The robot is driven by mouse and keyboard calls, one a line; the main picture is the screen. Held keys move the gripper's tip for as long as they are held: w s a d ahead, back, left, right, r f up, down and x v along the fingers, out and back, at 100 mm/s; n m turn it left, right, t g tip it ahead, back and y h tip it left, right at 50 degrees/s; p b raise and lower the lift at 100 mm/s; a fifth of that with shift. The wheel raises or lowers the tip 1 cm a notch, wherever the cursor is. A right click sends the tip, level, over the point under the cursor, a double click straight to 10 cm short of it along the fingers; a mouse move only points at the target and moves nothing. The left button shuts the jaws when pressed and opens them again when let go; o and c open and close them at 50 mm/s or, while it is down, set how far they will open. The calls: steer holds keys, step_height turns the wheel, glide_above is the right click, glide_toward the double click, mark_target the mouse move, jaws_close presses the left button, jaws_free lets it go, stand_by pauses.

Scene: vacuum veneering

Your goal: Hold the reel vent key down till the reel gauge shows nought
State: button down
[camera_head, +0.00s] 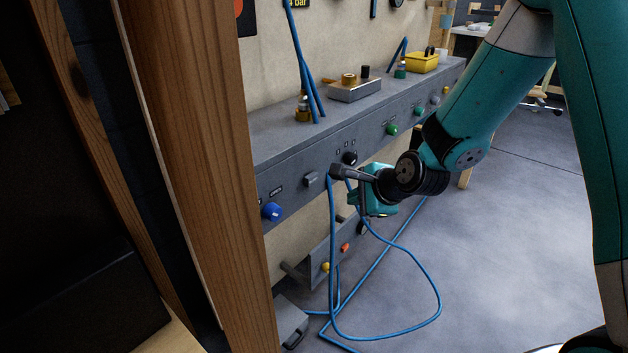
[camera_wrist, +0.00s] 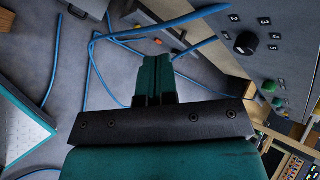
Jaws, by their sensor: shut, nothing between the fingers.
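My gripper (camera_head: 362,197) is at the front of the grey bench panel (camera_head: 290,165), beside a black rotary knob. In the wrist view its two teal fingers (camera_wrist: 155,75) are together with nothing visible between them. A small grey block-like key (camera_head: 311,180) juts from the panel, left of the gripper and apart from it. I cannot read any label naming it as the reel vent key. No readable reel gauge shows; a sign ending in "bar" (camera_head: 298,3) is cut off at the top.
The black knob (camera_head: 349,158) is ringed by numbers, clearer in the wrist view (camera_wrist: 246,43). A blue knob (camera_head: 272,212) sits left, a green one (camera_head: 391,130) right. A blue hose (camera_head: 437,300) loops below my gripper. A wooden post (camera_head: 200,150) stands close at left.

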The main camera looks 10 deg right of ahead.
mark_target(311, 179)
steer(key=w+a+p, duration=0.1)
steer(key=w+a, duration=0.3)
steer(key=w, duration=0.2)
steer(key=shift+a, duration=0.2)
stand_by(1.9)
steer(key=shift+w+a, duration=0.25)
steer(key=shift+w, duration=0.05)
steer(key=shift+w+a+p, duration=0.25)
steer(key=shift+w+p, duration=0.1)
steer(key=shift+w, duration=0.05)
stand_by(4.5)
